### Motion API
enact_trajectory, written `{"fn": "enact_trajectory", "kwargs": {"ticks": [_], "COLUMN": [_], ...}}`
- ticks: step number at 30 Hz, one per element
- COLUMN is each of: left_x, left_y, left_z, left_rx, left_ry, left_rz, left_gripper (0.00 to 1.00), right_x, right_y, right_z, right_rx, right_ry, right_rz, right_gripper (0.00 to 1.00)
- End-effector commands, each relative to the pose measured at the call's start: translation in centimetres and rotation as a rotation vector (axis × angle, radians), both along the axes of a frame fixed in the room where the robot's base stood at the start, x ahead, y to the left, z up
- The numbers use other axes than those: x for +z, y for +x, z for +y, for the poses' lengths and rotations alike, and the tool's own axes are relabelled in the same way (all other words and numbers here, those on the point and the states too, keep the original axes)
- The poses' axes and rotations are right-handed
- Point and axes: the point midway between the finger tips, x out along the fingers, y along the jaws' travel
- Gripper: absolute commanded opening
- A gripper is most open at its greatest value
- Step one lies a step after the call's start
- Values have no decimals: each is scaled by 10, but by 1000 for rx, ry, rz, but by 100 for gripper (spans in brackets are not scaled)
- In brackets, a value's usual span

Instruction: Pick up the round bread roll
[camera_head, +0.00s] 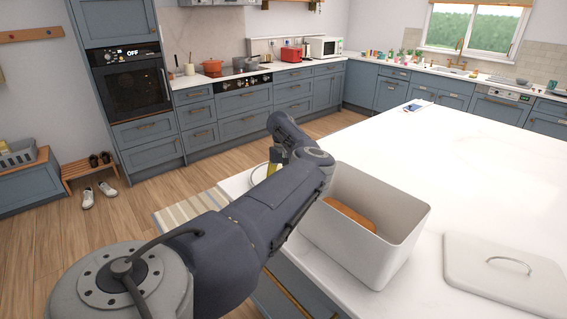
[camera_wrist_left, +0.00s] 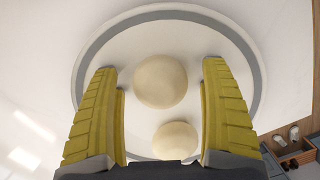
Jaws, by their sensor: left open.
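Two pale round rolls lie on a white plate with a grey band (camera_wrist_left: 88,62) in the left wrist view. The larger-looking roll (camera_wrist_left: 160,81) is near the plate's middle, and the smaller-looking roll (camera_wrist_left: 176,140) is nearer the gripper's base. I cannot tell which one is the bread roll of the task. My left gripper (camera_wrist_left: 160,68) is open, its yellow fingers on either side of the larger roll and apart from it. In the head view my left gripper (camera_head: 276,158) is mostly hidden by my arm, and the rolls are hidden. My right gripper is in neither view.
A white bin (camera_head: 378,262) with a brown loaf (camera_head: 350,214) inside stands close beside my left arm. Its lid (camera_head: 500,275) lies to the right on the white worktop (camera_head: 460,180). A phone-like object (camera_head: 413,107) lies at the far edge. Most of the worktop is clear.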

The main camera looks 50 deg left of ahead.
Motion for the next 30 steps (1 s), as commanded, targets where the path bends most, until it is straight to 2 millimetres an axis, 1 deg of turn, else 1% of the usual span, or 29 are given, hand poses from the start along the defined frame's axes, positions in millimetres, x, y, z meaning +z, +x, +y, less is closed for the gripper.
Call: {"fn": "enact_trajectory", "kwargs": {"ticks": [7,23,24,30], "left_x": [0,0,0,0], "left_y": [0,0,0,0], "left_z": [0,0,0,0], "left_rx": [-1,-1,-1,0], "left_ry": [0,0,0,0], "left_rz": [0,0,0,0], "left_gripper": [79,17,16,16], "right_x": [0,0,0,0], "right_y": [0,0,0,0], "right_z": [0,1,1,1], "right_rx": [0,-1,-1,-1], "right_ry": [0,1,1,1], "right_rz": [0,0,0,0], "right_gripper": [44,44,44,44]}}
